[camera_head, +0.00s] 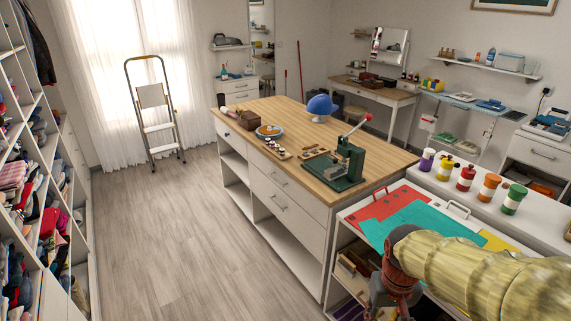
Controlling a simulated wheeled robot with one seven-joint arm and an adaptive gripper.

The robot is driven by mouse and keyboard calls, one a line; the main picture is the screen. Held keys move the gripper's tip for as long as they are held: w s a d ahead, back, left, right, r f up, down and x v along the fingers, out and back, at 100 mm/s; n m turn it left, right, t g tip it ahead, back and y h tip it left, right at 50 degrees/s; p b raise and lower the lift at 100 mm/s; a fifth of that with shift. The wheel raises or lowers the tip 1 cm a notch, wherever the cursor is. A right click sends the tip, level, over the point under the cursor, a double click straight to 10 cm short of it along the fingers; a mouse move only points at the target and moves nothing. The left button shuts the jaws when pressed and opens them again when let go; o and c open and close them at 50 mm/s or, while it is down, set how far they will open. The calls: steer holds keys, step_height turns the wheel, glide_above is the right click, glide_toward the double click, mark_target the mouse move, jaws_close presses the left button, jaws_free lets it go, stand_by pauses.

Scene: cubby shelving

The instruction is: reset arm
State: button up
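My arm (490,272) reaches in from the lower right with a pale yellow, rough-looking link. My gripper (393,304) hangs at its end, dark and reddish, pointing down. It is at the front left edge of the low cabinet with coloured boards and in front of its open shelves. Its fingertips are small and partly cut off by the bottom edge, so I cannot tell whether it is open or shut. I see no object clearly held in it.
The low cabinet (352,208) bears a red board (383,206) and a teal board (412,226). Several paint bottles (466,178) stand behind. A wooden-topped island (240,112) holds a green press (345,165). Cubby shelving (50,190) lines the left. Floor (185,230) between is clear.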

steer(key=s+a+r+t, duration=0.3)
steer(key=s+r+t, duration=0.2)
steer(key=s+r, duration=0.4)
step_height(320, 180, up, 4)
steer(key=shift+a+f, duration=0.15)
steer(key=shift+f, duration=0.05)
stand_by(0.4)
